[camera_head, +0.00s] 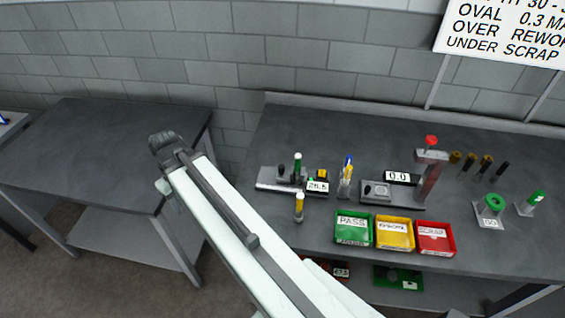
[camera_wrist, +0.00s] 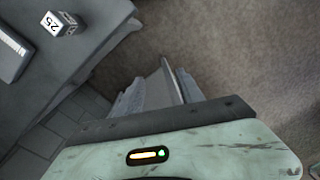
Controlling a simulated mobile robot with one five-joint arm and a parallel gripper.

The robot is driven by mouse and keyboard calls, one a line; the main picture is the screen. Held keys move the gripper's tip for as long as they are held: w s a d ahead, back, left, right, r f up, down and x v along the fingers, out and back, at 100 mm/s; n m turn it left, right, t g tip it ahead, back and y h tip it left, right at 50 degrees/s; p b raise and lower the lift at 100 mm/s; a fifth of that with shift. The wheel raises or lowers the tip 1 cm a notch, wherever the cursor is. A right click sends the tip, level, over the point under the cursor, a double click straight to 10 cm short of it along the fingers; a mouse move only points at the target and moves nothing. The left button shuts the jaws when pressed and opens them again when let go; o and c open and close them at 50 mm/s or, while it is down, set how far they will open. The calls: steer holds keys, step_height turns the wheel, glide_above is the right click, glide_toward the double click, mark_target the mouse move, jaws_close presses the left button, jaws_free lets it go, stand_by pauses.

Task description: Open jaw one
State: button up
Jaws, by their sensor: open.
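My gripper (camera_head: 164,143) is at the far end of my raised pale arm, near the right end of the left table and well left of the devices. In the wrist view my gripper (camera_wrist: 157,88) is open, with nothing seen between its grey fingers and the floor beyond. On the right bench stand a low device with a green handle (camera_head: 297,165) and a display reading about 26.5, and a press with a red knob (camera_head: 431,142) beside a 0.0 display. No label for jaw one is readable, so I cannot tell which part it is.
Green PASS (camera_head: 352,241), yellow (camera_head: 394,247) and red SCRAP (camera_head: 435,252) bins line the bench front. The left table (camera_head: 80,150) looks bare. A small block marked 25 (camera_wrist: 58,24) shows in the wrist view.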

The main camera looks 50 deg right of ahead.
steer(key=s+d+r+n+t+y+p, duration=0.1)
steer(key=s+d+r+n, duration=0.1)
steer(key=d, duration=0.9)
steer(key=s+d+r+n+y+p, duration=0.1)
steer(key=s+d, duration=0.2)
steer(key=d, duration=0.8)
steer(key=n+t+p, duration=0.2)
steer(key=n, duration=0.2)
glide_toward(281, 166)
steer(key=shift+d+f+y, duration=0.2)
steer(key=shift+f+y, duration=0.1)
steer(key=shift+f, duration=0.45)
steer(key=b+x, duration=0.8)
steer(key=shift+w, duration=0.1)
steer(key=shift+r, duration=0.1)
jaws_close()
